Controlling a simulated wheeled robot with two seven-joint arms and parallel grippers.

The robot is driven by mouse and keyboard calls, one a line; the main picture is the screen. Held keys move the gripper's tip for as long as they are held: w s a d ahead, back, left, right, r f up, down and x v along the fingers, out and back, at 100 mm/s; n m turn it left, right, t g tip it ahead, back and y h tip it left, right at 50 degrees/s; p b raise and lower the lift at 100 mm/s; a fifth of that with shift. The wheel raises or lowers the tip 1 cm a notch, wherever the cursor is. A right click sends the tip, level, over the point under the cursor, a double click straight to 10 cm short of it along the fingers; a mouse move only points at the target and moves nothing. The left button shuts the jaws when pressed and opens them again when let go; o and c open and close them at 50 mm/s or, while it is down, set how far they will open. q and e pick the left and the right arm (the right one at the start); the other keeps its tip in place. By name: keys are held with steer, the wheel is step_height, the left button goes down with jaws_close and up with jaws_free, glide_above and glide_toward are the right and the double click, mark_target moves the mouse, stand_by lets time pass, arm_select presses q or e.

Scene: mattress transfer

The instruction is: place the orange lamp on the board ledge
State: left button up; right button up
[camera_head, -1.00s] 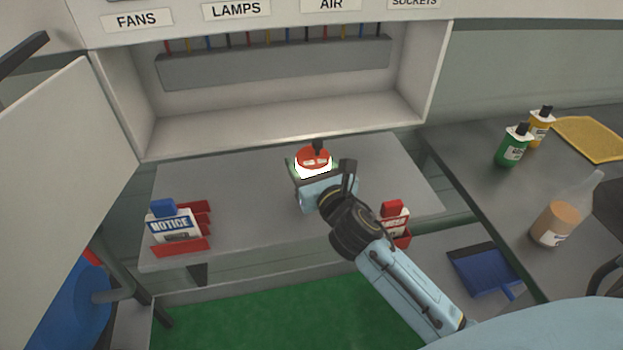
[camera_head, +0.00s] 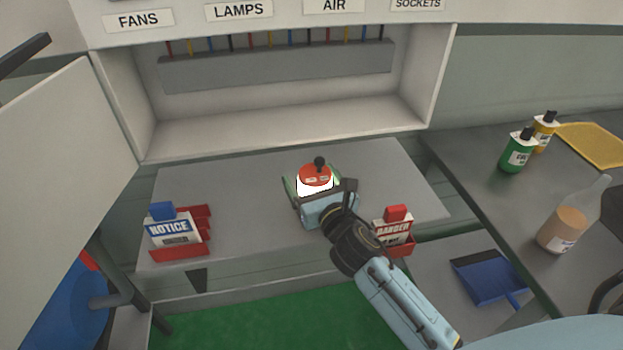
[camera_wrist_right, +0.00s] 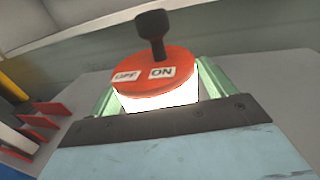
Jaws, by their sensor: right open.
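The lamp (camera_head: 315,178) has a round orange-red top with a black knob and a glowing white body. It is upright over the middle of the grey board ledge (camera_head: 240,195) and appears to rest on it; its bottom is hidden behind my gripper. My right gripper (camera_head: 318,188) is open, with one green finger on each side of the lamp. The right wrist view shows the lamp (camera_wrist_right: 158,85) between these fingers, with OFF and ON labels on its top. My left gripper is not in view.
A red holder with a NOTICE sign (camera_head: 172,230) stands at the ledge's left, and one with a DANGER sign (camera_head: 393,228) at the right. An open-fronted recess (camera_head: 280,120) is behind. A right-hand counter (camera_head: 470,190) carries bottles. The ledge's back right is clear.

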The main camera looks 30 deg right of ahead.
steer(key=shift+r, duration=0.2)
steer(key=s, duration=1.2)
steer(key=shift+a, duration=0.2)
steer(key=shift+s+f, duration=0.1)
